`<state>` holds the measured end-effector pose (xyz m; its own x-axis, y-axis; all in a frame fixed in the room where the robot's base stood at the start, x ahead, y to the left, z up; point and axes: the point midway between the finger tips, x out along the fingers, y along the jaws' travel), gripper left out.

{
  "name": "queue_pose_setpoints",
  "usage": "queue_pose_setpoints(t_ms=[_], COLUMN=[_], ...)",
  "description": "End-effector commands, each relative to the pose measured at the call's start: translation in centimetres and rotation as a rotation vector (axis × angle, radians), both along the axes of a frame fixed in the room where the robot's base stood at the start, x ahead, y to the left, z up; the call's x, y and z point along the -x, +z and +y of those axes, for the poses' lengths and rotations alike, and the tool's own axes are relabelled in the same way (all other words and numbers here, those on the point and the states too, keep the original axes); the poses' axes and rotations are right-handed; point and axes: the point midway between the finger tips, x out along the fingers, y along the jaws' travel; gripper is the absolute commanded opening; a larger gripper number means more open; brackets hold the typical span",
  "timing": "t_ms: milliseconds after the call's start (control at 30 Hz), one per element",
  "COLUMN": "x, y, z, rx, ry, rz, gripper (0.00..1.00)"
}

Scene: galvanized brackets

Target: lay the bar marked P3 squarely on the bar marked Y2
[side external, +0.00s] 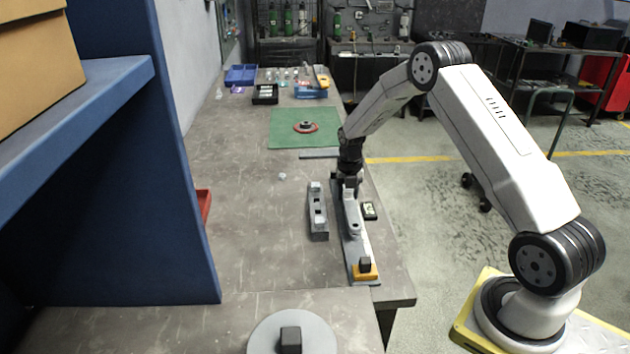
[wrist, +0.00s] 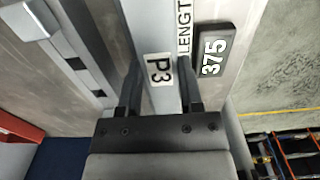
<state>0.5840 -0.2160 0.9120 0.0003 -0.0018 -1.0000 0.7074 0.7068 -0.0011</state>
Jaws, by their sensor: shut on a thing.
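The bar marked P3 (wrist: 158,45) is light grey, and its label faces the wrist camera. It also shows below my gripper in the side view (side external: 352,217). My gripper (side external: 347,190) is shut on it, with one finger on each side of the label in the wrist view (wrist: 158,82). P3 is over a long grey gauge plate (side external: 361,248); I cannot tell whether it touches the plate. A second grey bar with dark patches (side external: 318,220) lies to the left, roughly parallel and apart. I see no Y2 mark on it.
An orange block with a black knob (side external: 364,270) sits at the plate's near end. A small display reading 375 (wrist: 212,52) stands beside the plate. A green mat (side external: 285,130) lies farther back. A round grey disc (side external: 265,335) is in front. The table left of the bars is mostly clear.

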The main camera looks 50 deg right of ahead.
Motion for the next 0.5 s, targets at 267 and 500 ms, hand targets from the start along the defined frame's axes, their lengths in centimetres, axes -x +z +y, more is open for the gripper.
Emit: queue_pose_setpoints(t_ms=[267,500], x=[-0.05,-0.06], y=[-0.46,-0.62], z=[-0.02,-0.03], rx=[0.001,0.001], ry=[0.0,0.0], rz=[-0.002,-0.002], gripper=[0.0,0.0])
